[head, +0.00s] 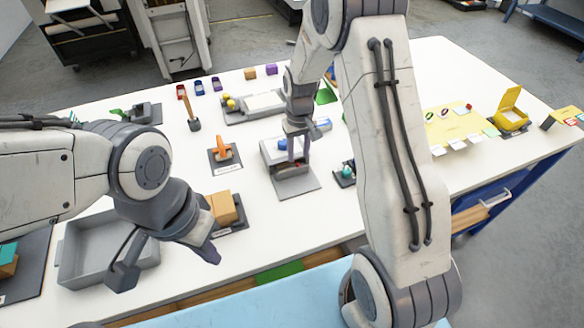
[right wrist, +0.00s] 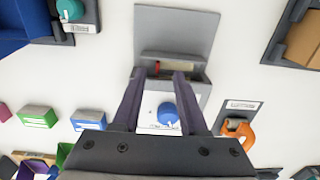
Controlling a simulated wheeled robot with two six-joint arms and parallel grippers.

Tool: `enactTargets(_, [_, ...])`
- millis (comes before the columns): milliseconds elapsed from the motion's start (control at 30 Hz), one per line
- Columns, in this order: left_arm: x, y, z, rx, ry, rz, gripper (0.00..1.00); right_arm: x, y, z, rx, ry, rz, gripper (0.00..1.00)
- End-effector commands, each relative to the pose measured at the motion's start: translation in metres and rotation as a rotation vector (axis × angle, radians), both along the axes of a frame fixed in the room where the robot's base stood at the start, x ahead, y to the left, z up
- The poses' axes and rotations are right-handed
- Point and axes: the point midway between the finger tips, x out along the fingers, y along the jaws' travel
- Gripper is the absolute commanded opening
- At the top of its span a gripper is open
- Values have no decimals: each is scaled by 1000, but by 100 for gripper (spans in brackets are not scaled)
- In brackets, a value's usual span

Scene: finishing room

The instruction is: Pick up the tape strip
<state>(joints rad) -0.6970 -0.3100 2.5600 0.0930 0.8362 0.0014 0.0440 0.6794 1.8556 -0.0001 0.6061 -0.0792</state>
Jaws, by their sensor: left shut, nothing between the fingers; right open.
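I cannot make out the tape strip for certain. A grey box on a flat grey base (head: 300,186) stands mid-table; in the right wrist view its open slot (right wrist: 172,59) holds a small red piece (right wrist: 157,68). A white block with a blue round knob (right wrist: 166,114) lies beside the slot, between my fingers in the picture; contact cannot be told. My right gripper (head: 298,150) is open over this box, and its two purple fingers also show in the right wrist view (right wrist: 158,95). My left gripper (head: 207,252) is shut and empty near the front edge, by an orange-tan box.
An empty grey tray (head: 78,250) is at the front left. The orange-tan box (head: 222,208) and an orange clamp-like piece (head: 222,148) stand left of my right gripper. A yellow open box (head: 511,108) and small cards are at the right. White table is bare between the stands.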

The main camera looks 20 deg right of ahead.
Motion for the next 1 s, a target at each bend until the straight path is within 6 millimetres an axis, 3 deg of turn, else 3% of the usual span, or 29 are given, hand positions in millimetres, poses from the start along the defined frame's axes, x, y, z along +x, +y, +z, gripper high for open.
enactTargets(333, [0,0,21,0,0,1,0,5,-4,-42,0,3,-1,42])
enactTargets(633, [0,0,21,0,0,1,0,6,-4,-47,0,0,-1,42])
enactTargets(733, [0,0,21,0,0,1,0,6,-4,-47,0,0,-1,4])
enactTargets(767, [0,0,21,0,0,1,0,6,-4,-47,0,0,-1,0])
enactTargets(1000, [0,0,21,0,0,1,0,6,-4,-47,0,0,-1,0])
